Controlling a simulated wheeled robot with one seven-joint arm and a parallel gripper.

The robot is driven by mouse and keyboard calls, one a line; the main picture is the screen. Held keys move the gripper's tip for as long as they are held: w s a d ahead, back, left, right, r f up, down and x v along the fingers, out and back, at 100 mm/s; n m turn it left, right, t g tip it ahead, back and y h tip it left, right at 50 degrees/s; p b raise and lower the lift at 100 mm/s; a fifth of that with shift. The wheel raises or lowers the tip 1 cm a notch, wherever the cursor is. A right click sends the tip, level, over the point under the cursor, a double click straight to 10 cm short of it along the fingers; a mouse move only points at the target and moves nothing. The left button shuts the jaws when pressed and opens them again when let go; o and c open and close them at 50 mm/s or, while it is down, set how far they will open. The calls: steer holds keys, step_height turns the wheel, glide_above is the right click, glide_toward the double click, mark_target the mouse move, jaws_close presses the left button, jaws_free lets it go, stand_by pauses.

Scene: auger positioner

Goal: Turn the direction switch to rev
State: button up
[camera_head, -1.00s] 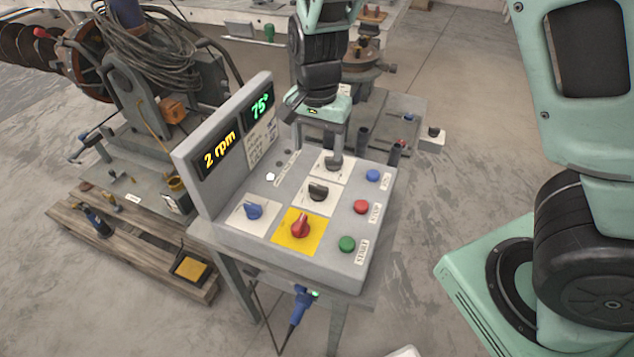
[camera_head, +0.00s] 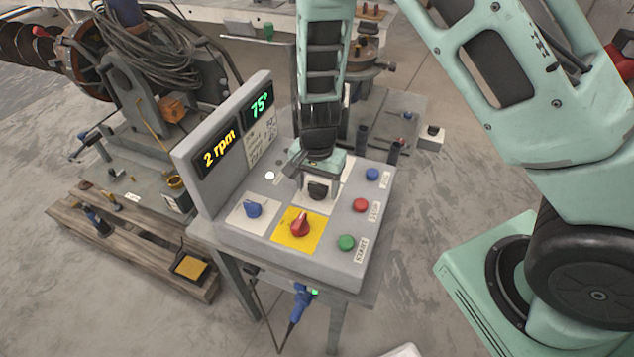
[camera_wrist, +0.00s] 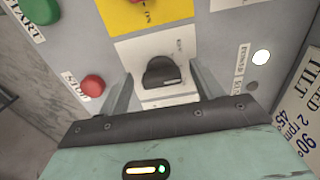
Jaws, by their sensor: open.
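The control box (camera_head: 262,230) stands on a small stand, its panel carrying several switches. A black rotary switch (camera_head: 318,189) on a white plate sits in the middle of the panel; I cannot read its labels, so I cannot confirm it is the direction switch. My gripper (camera_head: 318,178) hangs just above it. In the wrist view my gripper (camera_wrist: 160,92) is open, with one finger on each side of the black switch knob (camera_wrist: 161,73). I cannot tell whether the fingers touch the knob. The grey switch behind is hidden by my gripper.
A red knob (camera_head: 300,225) on a yellow plate and a blue knob (camera_head: 253,209) are close by. Blue (camera_head: 372,174), red (camera_head: 361,205) and green (camera_head: 346,242) buttons line the right side. The upright display (camera_head: 219,150) reads 2 rpm and 75°.

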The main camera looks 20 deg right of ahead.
steer(key=c, duration=1)
steer(key=n, duration=0.4)
steer(key=shift+d+n+b, duration=0.1)
steer(key=shift+n+b, duration=0.2)
steer(key=shift+b, duration=0.1)
steer(key=n, duration=0.4)
steer(key=shift+d+b, duration=0.1)
steer(key=shift+b, duration=0.2)
steer(key=shift+n, duration=0.3)
steer(key=o, duration=1)
steer(key=shift+r, duration=0.1)
